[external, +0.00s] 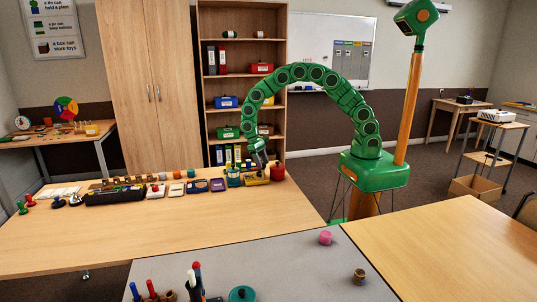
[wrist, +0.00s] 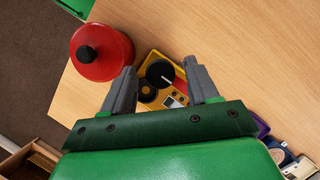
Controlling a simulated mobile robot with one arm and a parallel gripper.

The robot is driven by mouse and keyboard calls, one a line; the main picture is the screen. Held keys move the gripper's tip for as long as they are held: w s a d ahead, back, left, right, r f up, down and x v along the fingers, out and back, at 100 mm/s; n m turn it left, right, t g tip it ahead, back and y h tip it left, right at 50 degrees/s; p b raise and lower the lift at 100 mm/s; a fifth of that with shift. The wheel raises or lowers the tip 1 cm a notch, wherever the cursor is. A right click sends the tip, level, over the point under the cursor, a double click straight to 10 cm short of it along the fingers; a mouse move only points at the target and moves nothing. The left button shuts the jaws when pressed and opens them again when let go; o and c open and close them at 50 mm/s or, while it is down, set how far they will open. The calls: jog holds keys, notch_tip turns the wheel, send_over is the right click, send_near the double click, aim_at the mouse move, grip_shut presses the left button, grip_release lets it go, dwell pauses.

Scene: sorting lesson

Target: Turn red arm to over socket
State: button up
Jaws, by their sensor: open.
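A yellow device (external: 254,181) sits on the wooden table below my gripper (external: 258,162). In the wrist view the yellow device (wrist: 180,74) carries a black round knob (wrist: 157,72) with a thin pale pointer, and a smaller dark round part (wrist: 147,94) beside it. My gripper (wrist: 159,68) is open and empty, its fingers on either side of the knob in the picture. I cannot tell whether they touch it. My gripper's palm hides part of the device.
A red pot-like thing (wrist: 102,52) with a black knob stands close beside the left finger; it also shows in the external view (external: 277,172). Several small items and a black tray (external: 115,195) line the table to the left. The table's front (external: 190,225) is clear.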

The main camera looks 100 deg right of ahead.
jog(key=c, duration=1)
jog(key=shift+m, duration=0.3)
jog(key=m+t, duration=0.1)
jog(key=m, duration=0.1)
jog(key=m+y, duration=0.1)
jog(key=m, duration=0.1)
jog(key=shift+s+m+t, duration=0.2)
jog(key=shift+m+t, duration=0.1)
jog(key=shift+t, duration=0.1)
jog(key=m+t, duration=0.1)
jog(key=m, duration=0.1)
jog(key=shift+r+m, duration=0.1)
jog(key=shift+m, duration=0.3)
jog(key=m+t, duration=0.1)
jog(key=m, duration=0.3)
jog(key=shift+s+m+t, duration=0.15)
jog(key=shift+m+t, duration=0.15)
jog(key=shift+t, duration=0.1)
jog(key=m+t, duration=0.1)
jog(key=m, duration=0.3)
jog(key=shift+h, duration=0.3)
jog(key=shift+m, duration=0.3)
